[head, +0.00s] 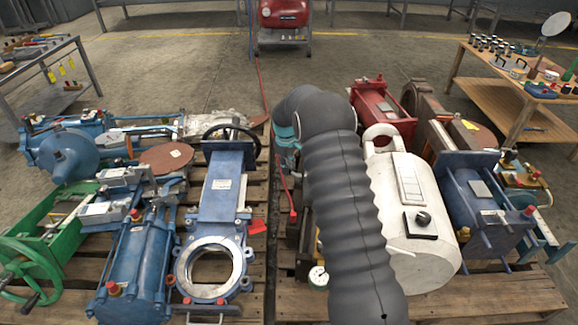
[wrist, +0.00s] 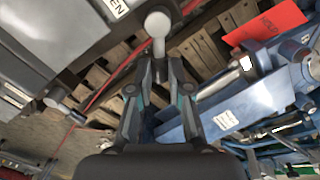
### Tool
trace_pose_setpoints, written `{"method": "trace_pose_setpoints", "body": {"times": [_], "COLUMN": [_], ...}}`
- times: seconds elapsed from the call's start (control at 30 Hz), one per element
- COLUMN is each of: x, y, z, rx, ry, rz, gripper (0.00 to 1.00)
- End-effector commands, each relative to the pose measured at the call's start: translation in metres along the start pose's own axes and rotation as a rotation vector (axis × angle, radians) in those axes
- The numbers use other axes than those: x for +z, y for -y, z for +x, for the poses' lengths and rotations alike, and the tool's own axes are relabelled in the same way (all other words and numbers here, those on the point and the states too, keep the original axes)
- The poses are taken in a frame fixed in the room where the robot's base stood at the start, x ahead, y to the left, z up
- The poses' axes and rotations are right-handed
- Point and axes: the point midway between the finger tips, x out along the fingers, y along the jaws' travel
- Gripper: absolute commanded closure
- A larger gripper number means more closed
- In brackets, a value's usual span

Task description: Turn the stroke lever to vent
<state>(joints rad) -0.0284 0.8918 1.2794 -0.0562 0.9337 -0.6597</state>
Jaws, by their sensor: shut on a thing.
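In the wrist view, the stroke lever shows as a pale stem with a round grey knob (wrist: 158,22). My gripper (wrist: 158,68) is shut on the lever's stem just below the knob. Beside it at the upper left is a grey housing (wrist: 50,35) with a white label (wrist: 112,6), partly cut off, ending in "EN". No vent mark is readable. In the head view my dark ribbed arm covers the middle, and the lever and my fingers are hidden behind it.
Blue valves and cylinders (head: 222,195) crowd the left pallet. A white tank (head: 405,200) and a blue actuator (head: 480,205) stand right of my arm. A red tag (wrist: 265,25) hangs close to the gripper's right. A red hose (head: 262,85) runs along the open floor behind.

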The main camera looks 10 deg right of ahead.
Motion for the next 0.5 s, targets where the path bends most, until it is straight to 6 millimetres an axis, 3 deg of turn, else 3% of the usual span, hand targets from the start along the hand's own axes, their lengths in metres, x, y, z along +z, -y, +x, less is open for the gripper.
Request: {"method": "trace_pose_setpoints", "body": {"times": [0.5], "x": [0.003], "y": [0.018], "z": [-0.002], "rx": [0.001], "ry": [-0.024], "rz": [-0.384], "gripper": [1.0]}}
